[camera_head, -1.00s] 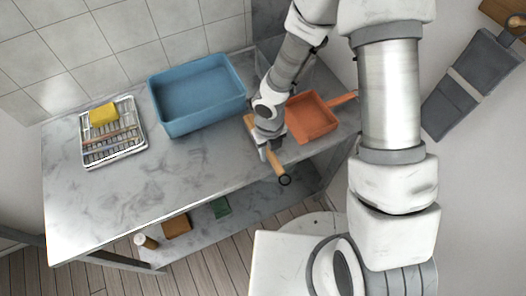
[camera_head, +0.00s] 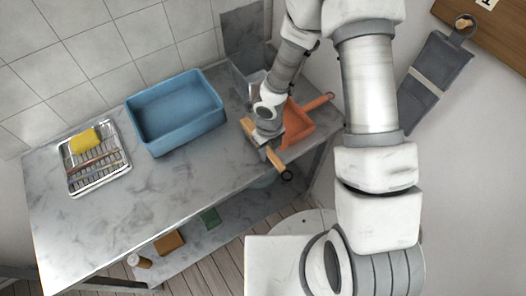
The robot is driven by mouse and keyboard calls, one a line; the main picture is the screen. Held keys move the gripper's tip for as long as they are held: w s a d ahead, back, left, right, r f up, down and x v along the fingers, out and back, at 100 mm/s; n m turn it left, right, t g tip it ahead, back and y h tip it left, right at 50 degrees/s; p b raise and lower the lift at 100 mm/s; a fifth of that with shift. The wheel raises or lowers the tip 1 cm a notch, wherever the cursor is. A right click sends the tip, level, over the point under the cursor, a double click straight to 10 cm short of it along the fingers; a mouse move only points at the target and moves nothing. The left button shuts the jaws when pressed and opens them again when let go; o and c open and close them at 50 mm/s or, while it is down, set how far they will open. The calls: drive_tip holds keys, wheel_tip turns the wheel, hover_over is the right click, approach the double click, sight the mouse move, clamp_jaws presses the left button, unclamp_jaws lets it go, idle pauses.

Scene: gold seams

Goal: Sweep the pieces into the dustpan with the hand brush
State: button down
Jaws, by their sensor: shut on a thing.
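My gripper (camera_head: 267,143) is shut on the wooden handle of the hand brush (camera_head: 276,161), above the right end of the marble table. The brush lies aslant, its handle end with a dark ring pointing to the lower right. The orange dustpan (camera_head: 298,123) lies on the table just right of my gripper, its handle pointing to the upper right. My wrist hides the dustpan's left part and part of the brush. I cannot make out any pieces.
A blue basin (camera_head: 177,113) stands at the back of the marble table (camera_head: 130,205). A drainer tray (camera_head: 97,172) with a yellow sponge (camera_head: 85,141) is at the left. The front middle of the table is clear. A grey cloth organiser (camera_head: 437,70) hangs at the right.

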drive_tip(key=shift+w+d+p, duration=0.35)
drive_tip(key=shift+w+d, duration=0.05)
drive_tip(key=shift+d, duration=0.25)
drive_tip(key=shift+w+d+p, duration=0.35)
drive_tip(key=shift+w+d, duration=0.05)
drive_tip(key=shift+d, duration=0.2)
drive_tip(key=shift+w+d+r+p, duration=0.25)
drive_tip(key=shift+w+d+p, duration=0.1)
drive_tip(key=shift+d+p, duration=0.25)
drive_tip(key=shift+w+d+p, duration=0.4)
drive_tip(key=shift+d+p, duration=0.1)
drive_tip(key=shift+d, duration=0.15)
drive_tip(key=shift+w+d+p, duration=0.2)
drive_tip(key=shift+d+p, duration=0.05)
drive_tip(key=shift+p, duration=0.15)
drive_tip(key=shift+r, duration=0.15)
